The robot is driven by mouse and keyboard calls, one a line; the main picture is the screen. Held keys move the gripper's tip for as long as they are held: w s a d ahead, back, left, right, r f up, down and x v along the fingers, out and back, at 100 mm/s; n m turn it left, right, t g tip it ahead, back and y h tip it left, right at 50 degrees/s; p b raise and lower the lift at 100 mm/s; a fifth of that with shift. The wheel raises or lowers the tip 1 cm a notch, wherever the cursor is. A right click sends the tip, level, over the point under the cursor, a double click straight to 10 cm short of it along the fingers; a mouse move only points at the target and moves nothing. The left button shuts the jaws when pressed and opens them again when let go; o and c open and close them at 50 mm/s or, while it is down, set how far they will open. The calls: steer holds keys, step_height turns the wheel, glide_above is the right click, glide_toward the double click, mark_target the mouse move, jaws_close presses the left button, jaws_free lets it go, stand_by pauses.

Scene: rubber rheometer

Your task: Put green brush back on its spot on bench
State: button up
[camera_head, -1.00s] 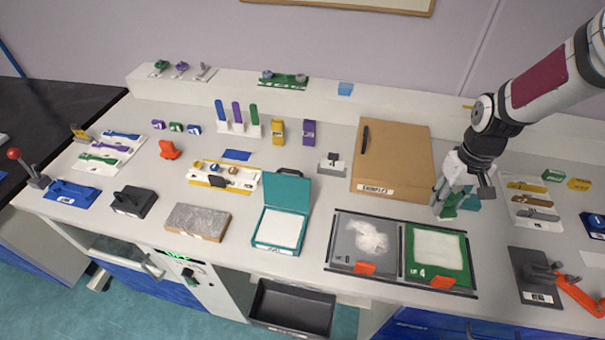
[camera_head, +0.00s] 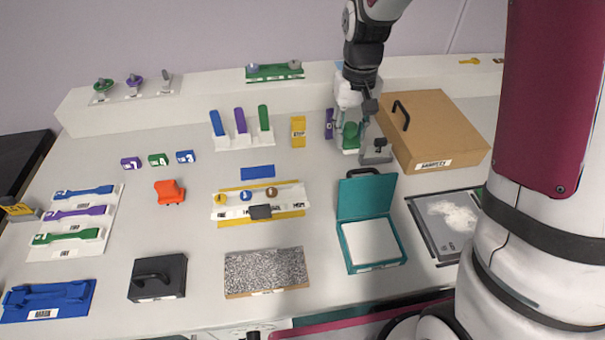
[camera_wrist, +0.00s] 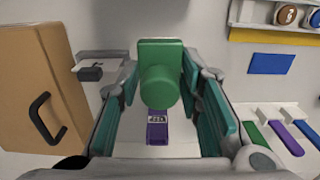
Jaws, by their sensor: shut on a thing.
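The green brush (camera_head: 350,131) is between the fingers of my gripper (camera_head: 353,142), which is shut on it. The gripper is over the back of the bench, left of the cardboard box and right of the purple block (camera_head: 329,123). In the wrist view, the brush (camera_wrist: 160,80) shows its rounded green handle between the teal finger pads, with the purple block (camera_wrist: 157,130) beyond it. The brush's lower end is partly hidden, so I cannot tell whether it touches the bench (camera_head: 205,215).
The cardboard box (camera_head: 440,130) stands close right, with a small grey stand (camera_head: 377,150) between. The open teal case (camera_head: 368,200) is in front. My arm hides the right side.

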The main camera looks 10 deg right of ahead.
mark_target(344, 148)
steer(key=f, duration=0.5)
steer(key=shift+a, duration=0.4)
steer(key=shift+d+f, duration=0.1)
steer(key=shift+f, duration=2.35)
steer(key=shift+f, duration=0.1)
steer(key=o, duration=1.1)
